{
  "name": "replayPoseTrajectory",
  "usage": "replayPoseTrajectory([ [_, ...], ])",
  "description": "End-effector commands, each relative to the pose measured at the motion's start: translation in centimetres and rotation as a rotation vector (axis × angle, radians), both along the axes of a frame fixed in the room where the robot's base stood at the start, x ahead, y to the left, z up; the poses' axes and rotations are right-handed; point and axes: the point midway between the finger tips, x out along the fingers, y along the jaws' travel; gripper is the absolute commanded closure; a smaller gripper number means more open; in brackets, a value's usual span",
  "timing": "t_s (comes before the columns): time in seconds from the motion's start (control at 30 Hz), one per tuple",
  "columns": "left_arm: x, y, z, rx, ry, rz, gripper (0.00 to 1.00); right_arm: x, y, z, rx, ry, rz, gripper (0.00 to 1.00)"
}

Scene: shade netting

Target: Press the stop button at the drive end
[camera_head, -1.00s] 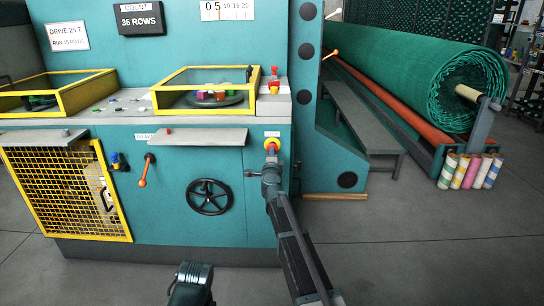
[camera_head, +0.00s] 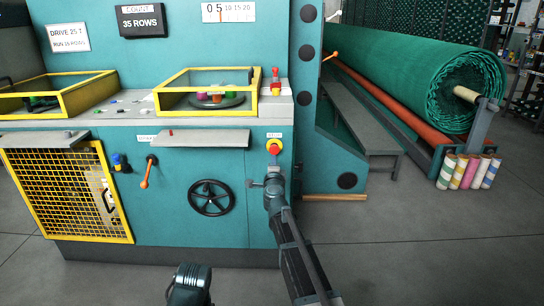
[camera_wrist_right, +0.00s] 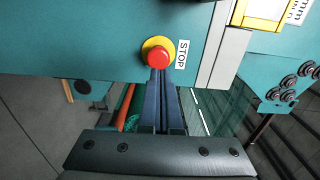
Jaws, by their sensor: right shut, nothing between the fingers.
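The stop button (camera_head: 273,146) is a red mushroom button on a yellow round base, on the right end of the teal machine's front. It also shows in the right wrist view (camera_wrist_right: 160,53), beside a white STOP label (camera_wrist_right: 181,54). My right gripper (camera_head: 273,160) is shut and empty, just below the button in the head view. In the right wrist view its fingertips (camera_wrist_right: 160,74) reach the button's lower edge and overlap the yellow base. I cannot tell whether they touch, or whether the button is pressed in.
A handwheel (camera_head: 210,198) and an orange-handled lever (camera_head: 147,171) are left of my right arm. A grey ledge (camera_head: 202,139) juts out left of the button. A second red knob (camera_head: 275,74) stands on top. Green netting roll (camera_head: 425,75) lies right. Floor in front is clear.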

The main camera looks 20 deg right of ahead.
Motion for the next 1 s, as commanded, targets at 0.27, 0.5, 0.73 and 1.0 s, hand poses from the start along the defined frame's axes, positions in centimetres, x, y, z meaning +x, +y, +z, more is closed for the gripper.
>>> replayPoseTrajectory([
  [0.27,0.0,0.0,0.0,0.000,0.000,0.000,0.50,-6.5,1.7,0.0,0.001,0.000,0.000,1.00],
  [0.5,0.0,0.0,0.0,0.000,0.000,0.000,0.50,-7.6,2.1,-0.1,0.001,0.000,0.000,1.00],
  [0.73,0.0,0.0,0.0,0.000,0.000,0.000,0.50,-7.5,2.2,0.0,-0.001,0.000,0.002,1.00],
  [1.0,0.0,0.0,0.0,0.000,0.000,0.000,0.50,-9.1,9.3,-0.5,-0.279,0.055,0.316,1.00],
])
